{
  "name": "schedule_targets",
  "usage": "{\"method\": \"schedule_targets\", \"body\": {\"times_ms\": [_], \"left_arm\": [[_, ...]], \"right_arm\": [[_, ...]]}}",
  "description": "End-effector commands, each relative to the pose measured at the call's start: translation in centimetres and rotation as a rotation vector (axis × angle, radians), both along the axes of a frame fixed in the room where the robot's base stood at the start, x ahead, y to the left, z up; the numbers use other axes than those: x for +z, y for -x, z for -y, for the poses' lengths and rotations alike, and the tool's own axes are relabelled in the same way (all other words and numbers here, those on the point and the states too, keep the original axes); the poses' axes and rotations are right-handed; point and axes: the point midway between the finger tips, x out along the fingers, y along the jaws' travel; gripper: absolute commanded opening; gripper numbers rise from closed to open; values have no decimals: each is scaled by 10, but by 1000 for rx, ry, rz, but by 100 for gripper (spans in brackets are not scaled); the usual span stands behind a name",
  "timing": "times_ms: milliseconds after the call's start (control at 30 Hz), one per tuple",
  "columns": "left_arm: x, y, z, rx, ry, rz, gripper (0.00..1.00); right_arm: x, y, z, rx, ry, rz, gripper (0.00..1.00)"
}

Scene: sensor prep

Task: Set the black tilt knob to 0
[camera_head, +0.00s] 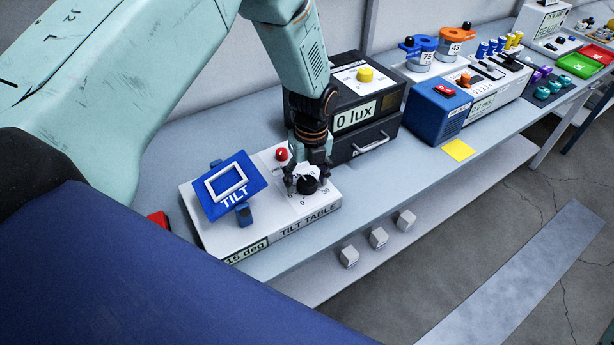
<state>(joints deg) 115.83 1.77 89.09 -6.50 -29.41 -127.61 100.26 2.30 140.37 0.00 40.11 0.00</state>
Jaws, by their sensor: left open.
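The tilt table (230,238) is a white box on the bench with a "TILT TABLE" label and a green readout that seems to say 15 deg. Its blue TILT plate (231,190) stands tilted on the left side. The black tilt knob (307,185) sits on the right part of the top, with a 0 mark printed near its front. My left gripper (307,181) points down over the knob, fingers open on either side of it. Whether a finger touches the knob I cannot tell. My right gripper is not in view.
A red button (281,154) stands just behind the knob. A black box reading 0 lux (352,128) is close behind my gripper. A blue box (437,108) and a yellow note (458,150) lie further right. Three small white blocks (378,237) sit on the lower shelf.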

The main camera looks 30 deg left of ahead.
Motion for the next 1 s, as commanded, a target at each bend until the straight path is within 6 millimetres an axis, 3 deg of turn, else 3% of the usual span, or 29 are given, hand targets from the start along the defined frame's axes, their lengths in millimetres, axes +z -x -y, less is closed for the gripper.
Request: {"method": "schedule_targets", "body": {"times_ms": [167,800,1000], "left_arm": [[0,-2,-1,0,0,0,67],[0,-2,-1,-1,-1,-1,12],[0,-2,-1,13,0,0,12]], "right_arm": [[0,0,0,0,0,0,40],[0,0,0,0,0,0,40],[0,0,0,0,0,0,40]]}}
